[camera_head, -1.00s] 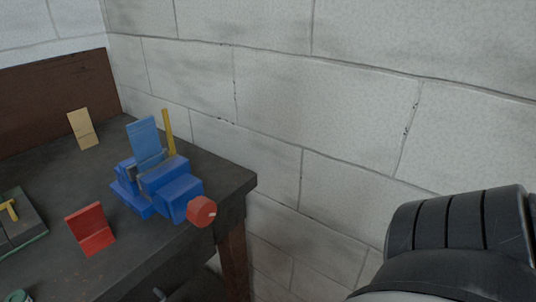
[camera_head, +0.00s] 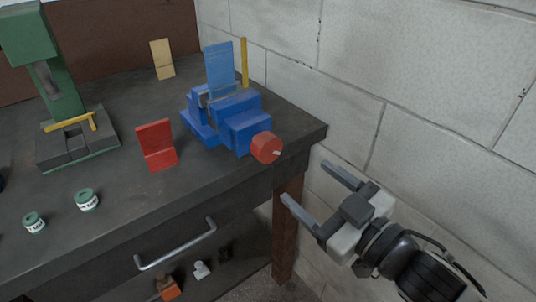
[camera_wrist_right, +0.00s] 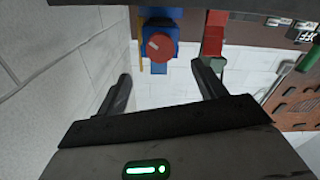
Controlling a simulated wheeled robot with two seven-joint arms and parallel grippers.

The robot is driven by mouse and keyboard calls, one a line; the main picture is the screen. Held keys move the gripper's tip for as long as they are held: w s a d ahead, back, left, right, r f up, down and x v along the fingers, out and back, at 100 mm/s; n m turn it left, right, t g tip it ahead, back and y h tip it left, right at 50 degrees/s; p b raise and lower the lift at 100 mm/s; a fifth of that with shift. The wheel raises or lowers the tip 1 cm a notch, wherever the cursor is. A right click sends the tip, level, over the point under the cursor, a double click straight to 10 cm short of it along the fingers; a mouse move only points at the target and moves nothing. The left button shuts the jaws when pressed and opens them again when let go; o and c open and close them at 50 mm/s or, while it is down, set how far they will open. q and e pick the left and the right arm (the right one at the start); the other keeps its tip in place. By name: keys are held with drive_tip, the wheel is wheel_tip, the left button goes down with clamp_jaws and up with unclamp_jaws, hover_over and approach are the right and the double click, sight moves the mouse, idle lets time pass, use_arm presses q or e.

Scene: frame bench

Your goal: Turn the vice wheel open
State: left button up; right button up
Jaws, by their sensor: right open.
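The blue vice (camera_head: 232,115) stands near the right end of the dark bench, with a light blue plate (camera_head: 219,70) upright in its jaws. Its red wheel (camera_head: 266,148) faces the bench's right front corner. My right gripper (camera_head: 307,180) is open and empty, to the right of and below the wheel, apart from it. In the right wrist view the red wheel (camera_wrist_right: 160,46) shows ahead, between the open fingers (camera_wrist_right: 160,88) and beyond them. The blue vice body (camera_wrist_right: 160,26) is partly cut off there. My left gripper is not in view.
A red angled piece (camera_head: 157,145) stands left of the vice, a yellow bar (camera_head: 245,63) behind it. A green press (camera_head: 62,95) and two small tins (camera_head: 87,199) are farther left. The bench drawer has a metal handle (camera_head: 177,245). A block wall (camera_head: 430,90) bounds the right.

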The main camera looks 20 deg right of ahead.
sight(272, 152)
drive_tip(key=p+x, duration=0.1)
drive_tip(key=x, duration=1)
drive_tip(key=shift+w, duration=0.2)
drive_tip(key=shift+w+a+f, duration=0.1)
drive_tip(key=shift+w+a, duration=0.15)
drive_tip(key=shift+w, duration=0.3)
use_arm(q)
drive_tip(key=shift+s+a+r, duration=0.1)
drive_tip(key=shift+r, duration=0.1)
use_arm(e)
drive_tip(key=c, duration=1)
drive_tip(key=shift+n+p, duration=0.7)
drive_tip(key=shift+p, duration=0.1)
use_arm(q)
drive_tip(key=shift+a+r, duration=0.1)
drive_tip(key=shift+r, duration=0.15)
use_arm(e)
drive_tip(key=o, duration=1)
